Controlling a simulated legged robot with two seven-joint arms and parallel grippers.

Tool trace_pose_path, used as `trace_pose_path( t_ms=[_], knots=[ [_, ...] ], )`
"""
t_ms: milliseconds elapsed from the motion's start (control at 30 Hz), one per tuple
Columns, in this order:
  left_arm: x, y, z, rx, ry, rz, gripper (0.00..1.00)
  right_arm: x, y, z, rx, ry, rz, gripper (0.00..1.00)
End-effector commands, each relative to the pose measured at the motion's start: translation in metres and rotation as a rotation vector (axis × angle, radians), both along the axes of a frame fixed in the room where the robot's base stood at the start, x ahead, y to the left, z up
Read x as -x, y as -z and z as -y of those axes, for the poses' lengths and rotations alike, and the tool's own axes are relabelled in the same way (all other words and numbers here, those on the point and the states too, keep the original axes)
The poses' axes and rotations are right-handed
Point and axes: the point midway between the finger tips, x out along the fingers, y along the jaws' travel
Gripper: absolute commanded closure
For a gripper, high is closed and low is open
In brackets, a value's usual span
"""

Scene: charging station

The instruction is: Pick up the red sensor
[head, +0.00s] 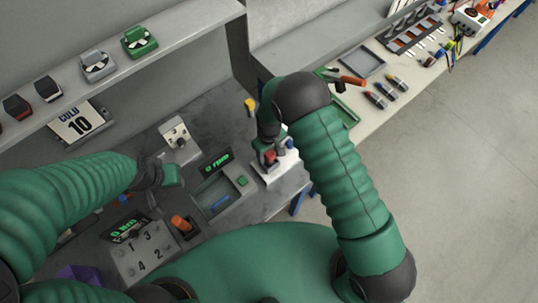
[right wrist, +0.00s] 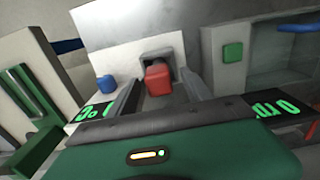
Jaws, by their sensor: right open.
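The red sensor (head: 270,157) sits in a white holder (head: 277,172) at the table's right part. In the right wrist view the red sensor (right wrist: 158,80) is a red block at a dark square opening. My right gripper (head: 266,150) is right over it; in the right wrist view its two fingers (right wrist: 160,92) stand apart, one on either side of the red sensor. I cannot tell whether they touch it. A blue piece (right wrist: 106,83) is left of the fingers. My left gripper (head: 165,177) is over the table's left part; its jaws are not clear.
A grey tray box with a green button (head: 242,181) stands left of the white holder. A numbered panel (head: 143,252) and an orange-handled switch (head: 181,224) are nearer me. A shelf (head: 180,35) holds several sensors. A second bench (head: 370,60) with tools is at upper right.

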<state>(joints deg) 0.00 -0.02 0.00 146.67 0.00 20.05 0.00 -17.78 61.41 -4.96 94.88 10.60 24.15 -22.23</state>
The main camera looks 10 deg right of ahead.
Motion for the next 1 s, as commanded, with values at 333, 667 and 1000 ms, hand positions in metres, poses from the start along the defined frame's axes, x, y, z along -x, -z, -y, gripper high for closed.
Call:
trace_pose_path(
  t_ms=[333, 667, 1000],
  knots=[
    [0.0003, -0.0011, 0.0000, 0.000, 0.000, -0.001, 0.64, -0.0002, 0.0071, -0.0001, 0.000, 0.001, 0.001, 0.51],
    [0.0003, -0.0011, 0.0000, 0.000, 0.000, -0.001, 0.64, -0.0003, 0.0068, -0.0001, 0.000, 0.001, 0.001, 0.94],
    [0.0002, -0.0007, 0.0000, 0.000, 0.000, -0.001, 0.64, -0.0004, 0.0059, -0.0001, 0.000, 0.001, 0.001, 1.00]
  ],
)
